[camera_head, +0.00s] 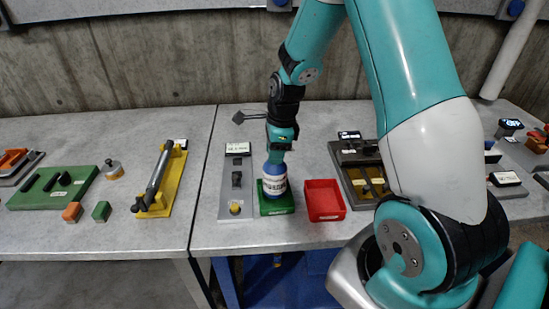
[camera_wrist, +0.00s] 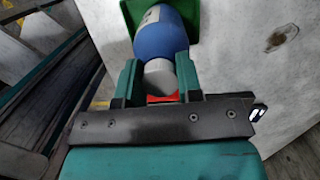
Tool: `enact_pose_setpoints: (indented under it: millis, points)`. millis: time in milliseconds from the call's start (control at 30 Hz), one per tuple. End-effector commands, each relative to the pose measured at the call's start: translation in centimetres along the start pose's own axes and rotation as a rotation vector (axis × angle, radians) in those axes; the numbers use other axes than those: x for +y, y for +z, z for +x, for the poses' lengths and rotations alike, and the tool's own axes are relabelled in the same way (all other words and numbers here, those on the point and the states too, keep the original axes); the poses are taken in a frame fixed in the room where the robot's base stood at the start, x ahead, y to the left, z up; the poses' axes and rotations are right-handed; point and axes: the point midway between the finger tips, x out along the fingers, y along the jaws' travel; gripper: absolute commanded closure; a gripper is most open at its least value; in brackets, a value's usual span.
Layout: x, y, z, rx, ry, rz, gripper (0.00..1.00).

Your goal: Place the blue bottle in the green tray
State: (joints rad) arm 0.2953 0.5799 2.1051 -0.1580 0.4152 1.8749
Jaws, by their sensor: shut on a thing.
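The blue bottle (camera_head: 274,180) has a white label and stands upright at the green tray (camera_head: 277,208). It appears to be within the tray's rim, though I cannot tell whether its base touches the tray floor. My gripper (camera_head: 279,148) is above the bottle and shut on its top. In the wrist view, the fingers of my gripper (camera_wrist: 158,82) clasp the bottle's white-grey neck or cap, with the blue body (camera_wrist: 160,40) beyond them. The green tray (camera_wrist: 196,14) shows behind the bottle there.
A red tray (camera_head: 324,200) stands just right of the green tray. A grey panel with switches (camera_head: 224,205) is close on its left. A dark partitioned box (camera_head: 350,160) lies further right. A yellow holder (camera_head: 170,185) and a green board (camera_head: 35,199) are on the left table.

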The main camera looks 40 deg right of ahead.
Motion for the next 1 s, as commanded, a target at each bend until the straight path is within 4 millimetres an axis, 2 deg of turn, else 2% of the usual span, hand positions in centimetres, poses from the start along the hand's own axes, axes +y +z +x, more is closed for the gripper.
enact_pose_setpoints:
  millis: [100, 200, 533, 567, 633, 667, 1000]
  points:
    - [0.0, -0.3, 1.8, 0.001, 0.004, 0.001, 1.0]
    - [0.0, -0.4, 2.5, 0.0, 0.001, 0.001, 1.0]
    - [0.0, -0.4, 2.8, 0.0, 0.0, 0.001, 1.0]
    - [0.0, -0.4, 2.8, 0.0, 0.001, 0.001, 0.6]
    - [0.0, -0.4, 2.7, 0.0, 0.001, 0.001, 0.44]
    - [0.0, -0.4, 2.7, 0.0, 0.001, 0.001, 0.41]
    - [0.0, -0.4, 2.2, 0.0, -0.001, 0.001, 0.41]
